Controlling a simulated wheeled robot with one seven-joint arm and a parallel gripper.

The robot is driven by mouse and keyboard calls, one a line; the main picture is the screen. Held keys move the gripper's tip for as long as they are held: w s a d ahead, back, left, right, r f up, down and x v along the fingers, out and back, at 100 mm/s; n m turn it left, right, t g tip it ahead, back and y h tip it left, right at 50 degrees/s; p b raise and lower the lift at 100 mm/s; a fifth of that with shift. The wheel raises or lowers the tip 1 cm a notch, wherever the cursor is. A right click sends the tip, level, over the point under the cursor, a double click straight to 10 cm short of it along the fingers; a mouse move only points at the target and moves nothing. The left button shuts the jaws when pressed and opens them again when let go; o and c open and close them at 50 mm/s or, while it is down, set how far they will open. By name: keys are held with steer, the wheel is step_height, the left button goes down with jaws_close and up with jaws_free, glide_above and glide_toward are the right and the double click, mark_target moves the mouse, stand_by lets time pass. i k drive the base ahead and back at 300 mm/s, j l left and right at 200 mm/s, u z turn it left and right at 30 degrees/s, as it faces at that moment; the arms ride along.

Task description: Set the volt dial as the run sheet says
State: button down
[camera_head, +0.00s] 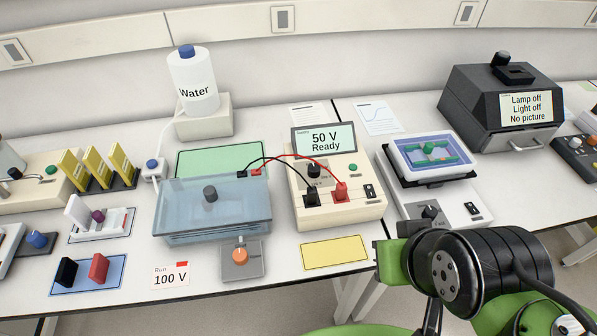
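The power supply (345,207) stands at the middle of the bench, and its screen (324,139) reads "50 V Ready". The volt dial (315,171) is a dark knob on its panel below the screen; the marks around it are too small to read. The run sheet (171,275) is a white card at the bench's front edge reading "Run 100 V", with a red corner. A green and black part of my arm shows at the lower right, right of and nearer than the power supply. My gripper cannot be made out in this view.
A black lead and a red lead run from the power supply to the clear gel tank (215,215) on its left. A yellow mat (335,252) lies bare in front of the supply. An orange-knobbed block (240,260) stands before the tank. A blue-lit unit (432,152) stands right.

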mark_target(313, 169)
steer(key=i+j+u, duration=0.1)
steer(key=j+u, duration=0.3)
steer(key=i+j+u, duration=0.15)
steer(key=j+u, duration=0.2)
steer(key=j, duration=0.15)
